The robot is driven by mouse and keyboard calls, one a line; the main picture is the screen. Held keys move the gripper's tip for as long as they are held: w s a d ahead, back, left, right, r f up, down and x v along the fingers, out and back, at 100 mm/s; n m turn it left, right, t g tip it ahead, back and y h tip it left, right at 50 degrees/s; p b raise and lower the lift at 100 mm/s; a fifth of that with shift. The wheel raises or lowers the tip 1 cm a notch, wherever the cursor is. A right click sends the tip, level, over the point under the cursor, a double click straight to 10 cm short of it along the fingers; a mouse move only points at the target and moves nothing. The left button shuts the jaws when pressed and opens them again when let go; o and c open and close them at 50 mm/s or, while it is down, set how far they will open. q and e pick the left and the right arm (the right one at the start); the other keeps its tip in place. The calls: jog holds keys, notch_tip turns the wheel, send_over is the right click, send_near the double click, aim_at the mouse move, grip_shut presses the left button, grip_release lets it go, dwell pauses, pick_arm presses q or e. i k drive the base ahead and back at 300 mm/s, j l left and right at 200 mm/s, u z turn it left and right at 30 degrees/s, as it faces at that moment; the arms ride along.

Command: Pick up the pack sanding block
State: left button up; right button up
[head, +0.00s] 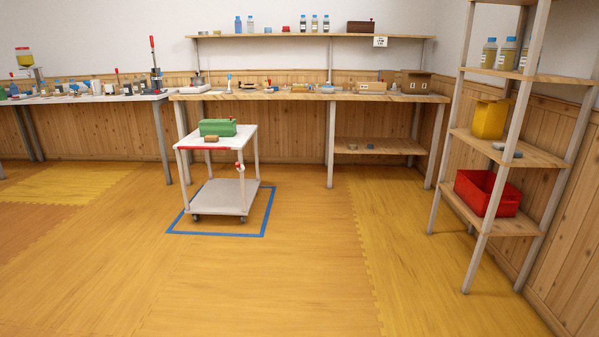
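A small tan-brown block (211,138), which looks like the sanding block, lies on the top of a white cart (190,142). It is at the cart's front, just before a green box (218,127). It is small in the view, so I cannot make out its details or any label. Neither of my grippers is in the head view, and the block stands well away across the floor.
The cart stands inside a blue floor outline (266,215). A long wooden bench (400,98) with many small items is behind it, and a white table (120,98) at left. A shelf rack with a red crate (488,193) stands at right. The front floor is clear.

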aim_at(211, 139)
jog(key=i+l+u, duration=0.1)
jog(key=i+u, duration=0.15)
jog(key=i, duration=0.35)
jog(key=i+l+u, duration=0.3)
jog(key=i, duration=0.3)
jog(key=i+l+u, duration=0.25)
jog(key=i, duration=0.35)
jog(key=i+l+u, duration=0.25)
jog(key=i+l, duration=0.25)
